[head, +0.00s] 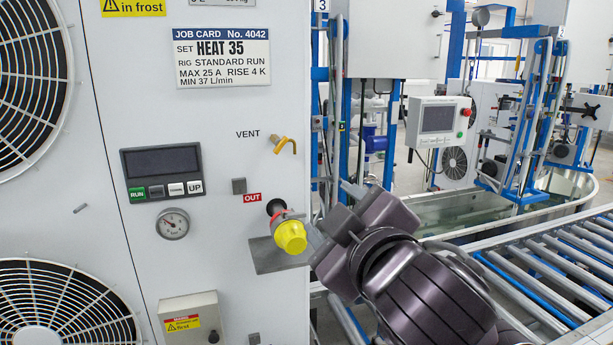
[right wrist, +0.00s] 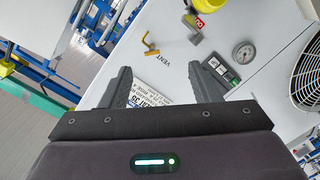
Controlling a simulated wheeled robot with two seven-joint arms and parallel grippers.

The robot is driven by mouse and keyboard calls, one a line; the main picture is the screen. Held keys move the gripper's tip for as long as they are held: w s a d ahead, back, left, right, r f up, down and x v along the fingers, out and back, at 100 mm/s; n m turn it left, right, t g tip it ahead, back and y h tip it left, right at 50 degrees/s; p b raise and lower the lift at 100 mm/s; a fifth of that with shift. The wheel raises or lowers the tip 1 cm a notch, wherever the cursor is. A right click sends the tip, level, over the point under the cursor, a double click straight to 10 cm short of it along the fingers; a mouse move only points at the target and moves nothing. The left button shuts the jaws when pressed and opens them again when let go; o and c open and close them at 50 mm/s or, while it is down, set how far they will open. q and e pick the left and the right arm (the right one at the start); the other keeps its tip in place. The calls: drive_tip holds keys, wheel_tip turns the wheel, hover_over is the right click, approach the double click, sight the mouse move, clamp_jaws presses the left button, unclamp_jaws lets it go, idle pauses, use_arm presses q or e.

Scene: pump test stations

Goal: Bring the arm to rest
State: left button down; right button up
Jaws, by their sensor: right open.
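My right gripper (head: 328,222) is in front of the right edge of the white machine panel (head: 230,120) in the head view, close to the yellow cap (head: 291,237) on the OUT port. It appears apart from the cap, though the exact gap is hard to judge. In the right wrist view its two fingers (right wrist: 163,78) stand apart with nothing between them. The panel with the vent hook (right wrist: 150,46), the gauge (right wrist: 243,52) and the job card (right wrist: 148,97) lies beyond the fingers. My left gripper is in neither view.
The panel carries a job card (head: 222,57), a yellow vent handle (head: 286,145), a button display (head: 162,172) and a gauge (head: 173,223). A roller conveyor (head: 545,265) runs at the right. A screen box (head: 438,121) and blue frames stand behind.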

drive_tip(key=s+d+f+m+g+h, duration=0.1)
drive_tip(key=d+f+m+g+h, duration=0.25)
drive_tip(key=f, duration=0.95)
drive_tip(key=s+d+f+m+g, duration=0.1)
drive_tip(key=d+f+m+g, duration=0.4)
drive_tip(key=f, duration=0.9)
drive_tip(key=s+d+f+m+g+h, duration=0.15)
drive_tip(key=s+d+f+g, duration=0.4)
drive_tip(key=s+f, duration=0.9)
wheel_tip(320, 180, down, 32)
drive_tip(key=d+b, duration=0.2)
drive_tip(key=b, duration=0.2)
use_arm(q)
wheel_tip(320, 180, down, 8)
drive_tip(key=b, duration=0.4)
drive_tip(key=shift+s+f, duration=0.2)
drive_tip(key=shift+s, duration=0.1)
use_arm(e)
drive_tip(key=s+d+f+g, duration=0.1)
drive_tip(key=s+d+f, duration=0.2)
drive_tip(key=s+f, duration=1.8)
wheel_tip(320, 180, down, 4)
drive_tip(key=shift+r, duration=0.1)
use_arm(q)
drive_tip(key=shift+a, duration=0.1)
use_arm(e)
drive_tip(key=shift+d, duration=0.1)
